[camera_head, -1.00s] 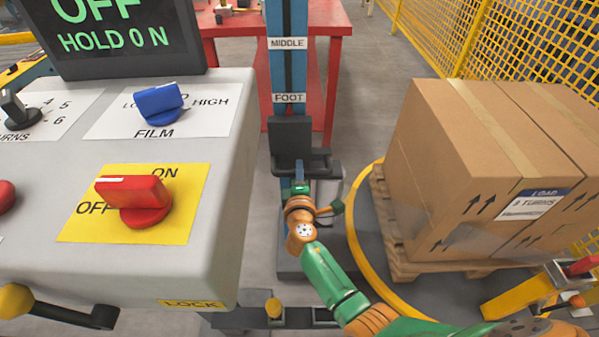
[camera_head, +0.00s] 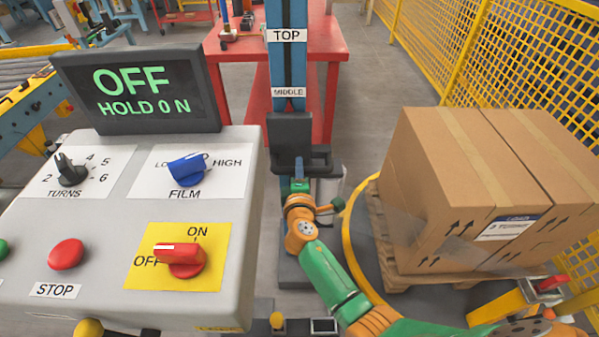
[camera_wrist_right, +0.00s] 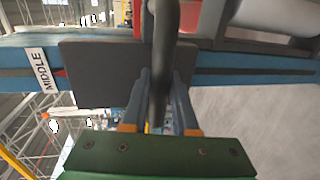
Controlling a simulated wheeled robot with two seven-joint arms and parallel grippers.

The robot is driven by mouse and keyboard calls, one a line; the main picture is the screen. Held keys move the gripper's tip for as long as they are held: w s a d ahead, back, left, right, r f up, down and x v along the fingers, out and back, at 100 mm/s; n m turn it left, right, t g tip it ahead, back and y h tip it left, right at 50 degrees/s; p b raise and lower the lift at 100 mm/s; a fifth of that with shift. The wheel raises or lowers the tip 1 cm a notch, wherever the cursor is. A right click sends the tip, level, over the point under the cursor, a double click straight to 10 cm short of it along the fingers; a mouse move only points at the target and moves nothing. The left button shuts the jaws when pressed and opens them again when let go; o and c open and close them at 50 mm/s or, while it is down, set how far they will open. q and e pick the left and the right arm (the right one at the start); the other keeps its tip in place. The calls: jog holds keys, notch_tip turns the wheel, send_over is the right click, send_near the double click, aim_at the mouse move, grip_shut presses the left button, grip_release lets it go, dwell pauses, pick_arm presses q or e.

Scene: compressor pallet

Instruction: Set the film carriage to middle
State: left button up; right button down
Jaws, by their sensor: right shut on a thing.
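The film carriage (camera_head: 290,133) is a dark block with a bracket on the blue mast (camera_head: 289,67). Its upper edge sits just below the MIDDLE label (camera_head: 289,92); the TOP label (camera_head: 287,36) is higher up. In the right wrist view the carriage plate (camera_wrist_right: 100,75) is beside the MIDDLE label (camera_wrist_right: 41,70), with a short gap of mast and a small red mark between them. My right gripper (camera_head: 299,187) is at the carriage's front, its fingers (camera_wrist_right: 160,105) shut on the dark carriage handle (camera_wrist_right: 161,60). My left gripper is out of view.
The control console (camera_head: 110,220) stands left of the mast; its screen (camera_head: 136,92) reads OFF and HOLD 0 N. Boxes (camera_head: 450,190) on a pallet (camera_head: 395,255) stand to the right. A red table (camera_head: 335,60) and yellow fence (camera_head: 450,50) are behind.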

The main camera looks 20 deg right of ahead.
jog(key=shift+r, duration=0.25)
jog(key=c, duration=0.7)
grip_release()
jog(key=p+v, duration=0.1)
jog(key=v, duration=0.6)
